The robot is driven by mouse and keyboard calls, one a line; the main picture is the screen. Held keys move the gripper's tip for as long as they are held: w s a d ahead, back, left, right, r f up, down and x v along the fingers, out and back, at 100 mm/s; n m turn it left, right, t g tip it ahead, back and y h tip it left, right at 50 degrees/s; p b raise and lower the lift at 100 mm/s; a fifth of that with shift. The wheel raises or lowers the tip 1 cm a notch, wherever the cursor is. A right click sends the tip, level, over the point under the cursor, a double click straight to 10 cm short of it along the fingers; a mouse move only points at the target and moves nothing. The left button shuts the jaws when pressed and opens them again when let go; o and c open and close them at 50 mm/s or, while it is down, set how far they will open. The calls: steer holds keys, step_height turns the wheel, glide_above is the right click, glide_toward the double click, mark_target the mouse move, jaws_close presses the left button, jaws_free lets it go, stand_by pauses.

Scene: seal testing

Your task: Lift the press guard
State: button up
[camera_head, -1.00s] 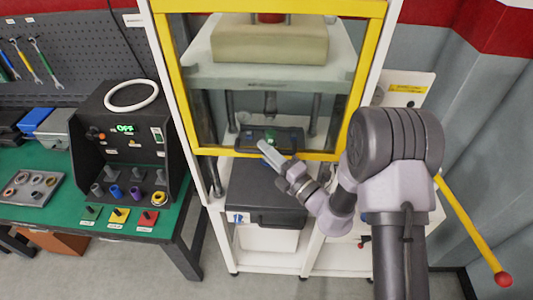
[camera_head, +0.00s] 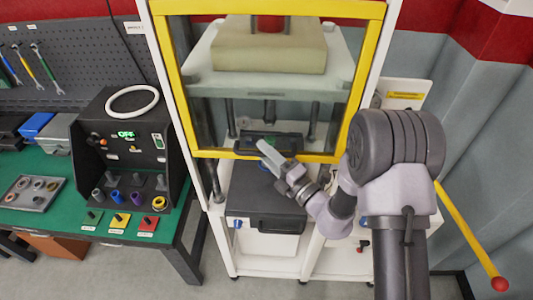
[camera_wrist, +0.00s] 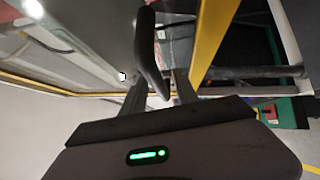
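The press guard is a clear panel in a yellow frame (camera_head: 172,62), down across the front of the press. Its lower yellow bar runs just behind my gripper (camera_head: 268,152). In the wrist view a dark rounded bar, seemingly the guard handle (camera_wrist: 150,55), reaches down between the two dark fingers of my gripper (camera_wrist: 161,88). The fingers stand apart, with gaps seen beside the bar; firm contact does not show.
A black case (camera_head: 262,205) sits on the shelf below the guard. A green bench (camera_head: 185,225) with a black control box (camera_head: 125,135) stands at left. A yellow lever with a red knob (camera_head: 500,284) slants down at right, beyond my arm. Grey floor is free in front.

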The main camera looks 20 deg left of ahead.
steer(key=b+v, duration=0.3)
steer(key=v, duration=1.4)
steer(key=shift+s+d, duration=0.2)
